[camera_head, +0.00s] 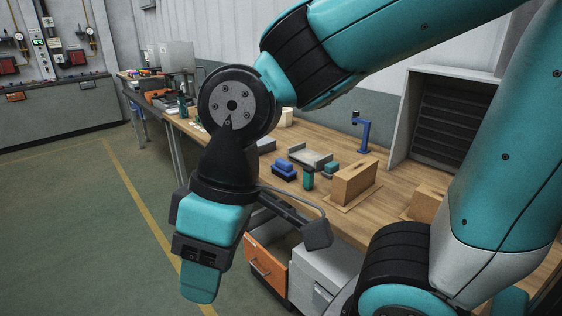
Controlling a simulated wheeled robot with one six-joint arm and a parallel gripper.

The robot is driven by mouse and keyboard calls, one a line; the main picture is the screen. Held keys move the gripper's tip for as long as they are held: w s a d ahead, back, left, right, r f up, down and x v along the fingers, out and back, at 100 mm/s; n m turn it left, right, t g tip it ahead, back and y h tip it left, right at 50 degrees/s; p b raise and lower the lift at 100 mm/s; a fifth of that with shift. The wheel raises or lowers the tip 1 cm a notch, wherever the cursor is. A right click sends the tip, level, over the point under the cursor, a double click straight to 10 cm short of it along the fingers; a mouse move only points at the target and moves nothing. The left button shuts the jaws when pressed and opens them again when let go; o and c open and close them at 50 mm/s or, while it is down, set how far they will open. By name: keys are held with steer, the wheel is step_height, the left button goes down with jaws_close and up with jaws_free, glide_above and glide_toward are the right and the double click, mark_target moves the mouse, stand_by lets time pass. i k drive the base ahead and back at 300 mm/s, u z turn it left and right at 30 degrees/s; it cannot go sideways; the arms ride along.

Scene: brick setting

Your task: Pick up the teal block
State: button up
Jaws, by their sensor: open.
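A small teal block (331,167) lies on the wooden workbench (385,190), at the right end of a grey tray (309,158). A second, upright teal piece (308,179) with a darker top stands just in front of it; its exact shape is too small to tell.
Blue blocks (285,170) lie left of the teal pieces. A tan box-like piece (354,181) stands to the right, a blue stand (361,132) behind. Drawers (266,263) are under the bench. Open green floor (75,240) lies left.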

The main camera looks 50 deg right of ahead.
mark_target(332, 167)
steer(key=z, duration=0.4)
steer(key=i, duration=1.8)
steer(key=z, duration=0.7)
